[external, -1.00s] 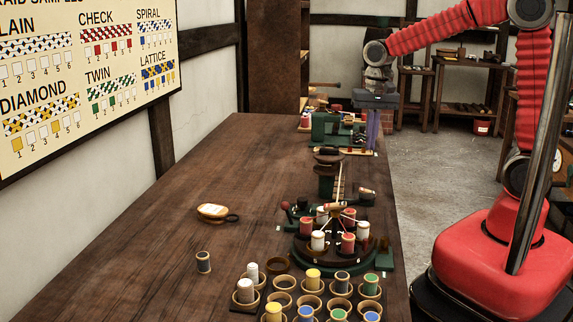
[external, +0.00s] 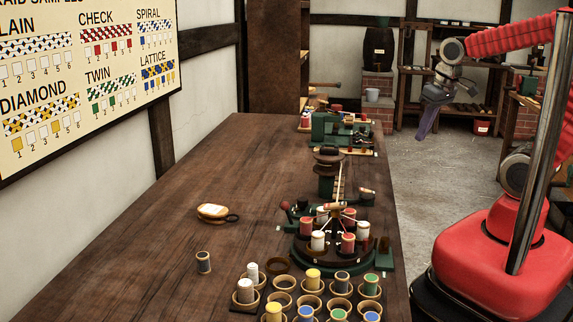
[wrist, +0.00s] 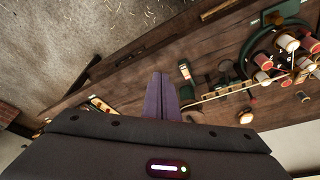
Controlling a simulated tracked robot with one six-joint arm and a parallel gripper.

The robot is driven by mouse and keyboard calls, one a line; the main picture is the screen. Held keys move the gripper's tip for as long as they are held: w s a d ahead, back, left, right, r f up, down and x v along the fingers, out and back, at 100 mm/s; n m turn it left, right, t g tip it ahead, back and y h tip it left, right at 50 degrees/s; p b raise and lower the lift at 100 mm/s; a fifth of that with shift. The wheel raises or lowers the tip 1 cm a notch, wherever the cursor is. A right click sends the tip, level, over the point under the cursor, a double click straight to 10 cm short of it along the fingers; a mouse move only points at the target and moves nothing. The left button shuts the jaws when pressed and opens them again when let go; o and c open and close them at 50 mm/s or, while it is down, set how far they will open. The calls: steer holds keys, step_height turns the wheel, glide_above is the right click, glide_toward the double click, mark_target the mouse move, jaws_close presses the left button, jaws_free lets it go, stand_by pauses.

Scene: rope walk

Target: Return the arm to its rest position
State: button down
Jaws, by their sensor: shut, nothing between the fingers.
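My gripper (external: 424,124) is in the external view to the right of the table, over the open floor, tilted with its purple fingers pointing down and a little left. The fingers are shut and empty. In the wrist view my gripper (wrist: 163,92) shows its two purple fingers together, with the table edge and floor behind them. My red arm (external: 510,36) reaches left from its upright part at the right edge. It is clear of the table and touches nothing that I can see.
The long wooden table (external: 150,230) holds a braiding stand with spools (external: 335,235), a rack of cups with spools (external: 310,300), a lone spool (external: 203,262) and a green machine (external: 335,130). Shelves (external: 450,90) stand at the back. The grey floor (external: 430,180) is free.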

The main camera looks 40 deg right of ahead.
steer(key=s+d+r+m+t, duration=0.1)
steer(key=s+d+r+t, duration=0.1)
steer(key=s+d+r, duration=0.1)
steer(key=shift+s+d+r+h, duration=0.2)
steer(key=shift+d+h, duration=0.1)
steer(key=shift+d, duration=0.4)
